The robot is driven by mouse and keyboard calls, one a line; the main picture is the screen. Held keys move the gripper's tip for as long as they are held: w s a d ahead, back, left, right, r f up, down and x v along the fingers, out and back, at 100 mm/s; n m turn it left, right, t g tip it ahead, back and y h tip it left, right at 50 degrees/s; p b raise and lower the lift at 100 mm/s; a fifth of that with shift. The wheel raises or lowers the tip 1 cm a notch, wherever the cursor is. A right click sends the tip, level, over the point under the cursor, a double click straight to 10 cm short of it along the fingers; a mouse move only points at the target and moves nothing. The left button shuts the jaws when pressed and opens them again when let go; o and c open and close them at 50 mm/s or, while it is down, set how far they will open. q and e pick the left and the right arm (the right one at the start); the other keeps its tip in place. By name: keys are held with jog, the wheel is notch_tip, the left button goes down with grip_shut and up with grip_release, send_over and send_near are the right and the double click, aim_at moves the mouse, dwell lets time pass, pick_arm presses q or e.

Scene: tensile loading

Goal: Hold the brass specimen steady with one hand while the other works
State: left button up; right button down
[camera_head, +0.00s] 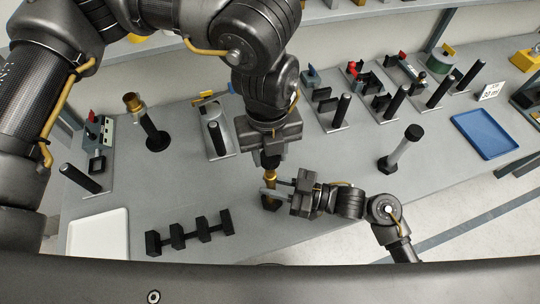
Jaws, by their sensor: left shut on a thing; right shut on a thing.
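The brass specimen (272,176) stands upright near the middle of the grey bench, partly hidden by both grippers. A dark block (271,203) is at its lower end. My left gripper (268,155) comes down from above and is shut on the specimen's upper part. My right gripper (272,189) reaches in from the right and is shut on the specimen lower down. The exact contact of the fingers is small and partly hidden.
A black rack (190,234) lies at the front left beside a white tray (101,239). A black stand with a brass-coloured top (133,103) is at left. A grey post (402,149) and a blue tray (485,134) are at right. Several fixtures with black handles line the back.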

pick_arm(q)
jog(key=shift+r, duration=0.9)
pick_arm(e)
jog(key=shift+r, duration=0.1)
jog(key=c, duration=1.1)
grip_release()
pick_arm(q)
jog(key=shift+f, duration=0.1)
pick_arm(e)
jog(key=shift+d, duration=0.1)
pick_arm(q)
jog(key=shift+f, duration=0.1)
pick_arm(e)
jog(key=shift+s+d+f, duration=0.15)
jog(key=shift+d+f, duration=0.05)
jog(key=shift+d, duration=0.15)
pick_arm(q)
notch_tip(320, 180, down, 3)
jog(key=b, duration=0.3)
pick_arm(e)
jog(key=v, duration=1.1)
